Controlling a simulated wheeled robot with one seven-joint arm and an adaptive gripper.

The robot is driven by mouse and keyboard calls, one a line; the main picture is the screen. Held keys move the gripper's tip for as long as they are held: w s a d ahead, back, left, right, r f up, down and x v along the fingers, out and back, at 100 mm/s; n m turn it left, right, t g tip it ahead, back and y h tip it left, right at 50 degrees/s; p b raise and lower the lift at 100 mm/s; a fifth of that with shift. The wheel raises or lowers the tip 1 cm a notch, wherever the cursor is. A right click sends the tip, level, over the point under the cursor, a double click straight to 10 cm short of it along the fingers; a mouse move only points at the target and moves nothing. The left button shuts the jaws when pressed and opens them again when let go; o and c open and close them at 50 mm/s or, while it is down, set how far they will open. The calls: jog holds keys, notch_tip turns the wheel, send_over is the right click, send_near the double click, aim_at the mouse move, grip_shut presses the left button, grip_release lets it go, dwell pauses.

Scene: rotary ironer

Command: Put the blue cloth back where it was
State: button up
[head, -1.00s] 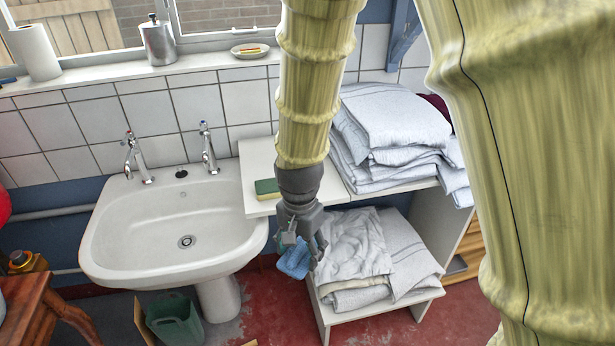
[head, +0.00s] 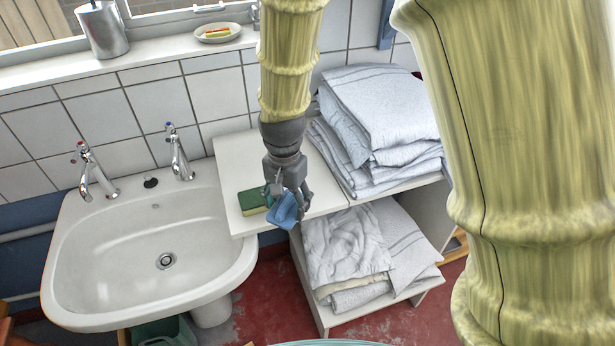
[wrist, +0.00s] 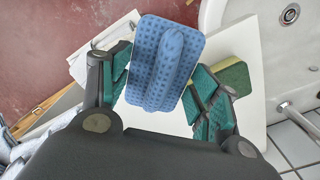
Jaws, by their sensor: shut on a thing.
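The blue cloth (head: 284,211) is a small dimpled pad with a raised fold along its middle. It also shows in the wrist view (wrist: 178,50), between the green-padded fingers. My gripper (head: 287,196) is shut on the cloth and holds it at the front edge of the white shelf top (head: 238,218). In the wrist view the shelf top lies behind the cloth. Whether the cloth touches the shelf top, I cannot tell.
A green and yellow sponge (head: 252,201) lies on the shelf top just left of my gripper. Folded white towels (head: 385,115) are stacked to the right, with more linen (head: 345,245) on the lower shelf. The sink (head: 100,250) with two taps is at left.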

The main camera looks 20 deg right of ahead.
jog(key=w+d+p, duration=0.1)
jog(key=w+d, duration=0.1)
jog(key=w, duration=0.1)
jog(key=w+d+f+p, duration=0.1)
jog(key=w+d, duration=0.2)
jog(key=w+d+p, duration=0.1)
jog(key=w+d, duration=0.1)
jog(key=w, duration=0.2)
jog(key=shift+d+f, duration=0.2)
jog(key=shift+f, duration=0.3)
jog(key=shift+f+p, duration=0.8)
jog(key=shift+f, duration=0.75)
jog(key=o, duration=0.9)
jog(key=shift+r+b, duration=1.7)
jog(key=shift+r, duration=4.35)
